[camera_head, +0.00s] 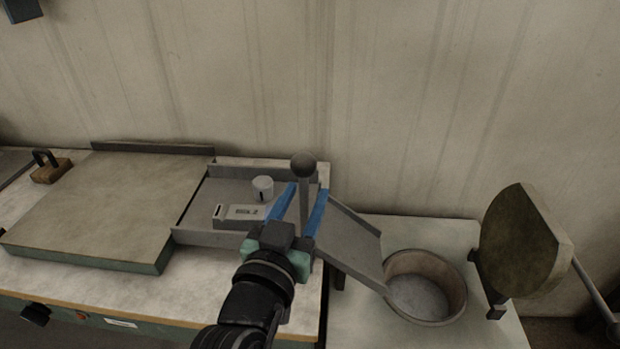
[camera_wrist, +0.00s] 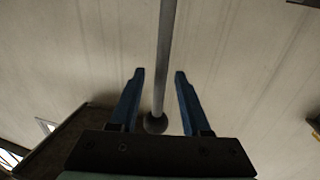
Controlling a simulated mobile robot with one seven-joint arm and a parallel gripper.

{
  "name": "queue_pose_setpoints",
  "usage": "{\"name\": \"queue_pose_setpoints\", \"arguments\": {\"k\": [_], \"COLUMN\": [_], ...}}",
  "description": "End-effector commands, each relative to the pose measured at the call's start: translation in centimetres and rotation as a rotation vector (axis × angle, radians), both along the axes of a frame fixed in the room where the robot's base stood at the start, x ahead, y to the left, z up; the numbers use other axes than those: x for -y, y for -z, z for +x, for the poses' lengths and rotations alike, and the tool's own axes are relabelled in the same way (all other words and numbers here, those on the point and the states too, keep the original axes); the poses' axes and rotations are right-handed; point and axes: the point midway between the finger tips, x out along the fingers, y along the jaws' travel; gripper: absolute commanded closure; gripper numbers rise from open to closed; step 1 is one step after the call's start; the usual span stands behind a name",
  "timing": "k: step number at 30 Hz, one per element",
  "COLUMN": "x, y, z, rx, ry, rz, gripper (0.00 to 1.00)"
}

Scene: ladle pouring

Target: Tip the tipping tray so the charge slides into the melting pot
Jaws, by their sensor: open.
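The tipping tray (camera_head: 218,190) is a grey, low-walled tray lying about level on the bench. On it are a pale cylinder (camera_head: 262,184) and a flat grey block (camera_head: 236,216), which look like the charge. A grey post with a dark ball knob (camera_head: 304,164) stands upright at the tray's right end. My gripper (camera_head: 306,188) is open, its blue fingers on either side of the post. In the wrist view the post (camera_wrist: 163,60) and knob (camera_wrist: 156,124) show between the fingers, with gaps on both sides. The melting pot (camera_head: 440,309) is round and open, lower right.
A sloping grey chute (camera_head: 348,248) leads from the tray's right end to the pot's rim. A round lid (camera_head: 518,243) stands raised right of the pot. A large flat plate (camera_head: 110,205) covers the bench left of the tray. A wall (camera_head: 420,100) stands behind.

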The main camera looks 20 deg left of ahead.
Motion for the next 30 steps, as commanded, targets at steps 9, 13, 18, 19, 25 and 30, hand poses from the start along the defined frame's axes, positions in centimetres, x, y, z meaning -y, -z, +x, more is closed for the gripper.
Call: {"name": "queue_pose_setpoints", "arguments": {"k": [9, 13, 18, 19, 25, 30], "x": [-0.3, -0.3, -0.3, -0.3, -0.3, -0.3], "y": [0.0, 0.0, 0.0, 0.0, 0.0, 0.0], "z": [3.1, 3.4, 3.3, 3.3, 3.3, 3.3], "rx": [0.000, 0.000, 0.000, 0.000, 0.000, 0.000], "ry": [0.000, 0.000, 0.000, 0.000, 0.000, 0.000], "rz": [0.000, 0.000, 0.000, 0.000, 0.000, 0.000], "gripper": [0.53, 0.53, 0.53, 0.56, 0.92, 1.00]}}
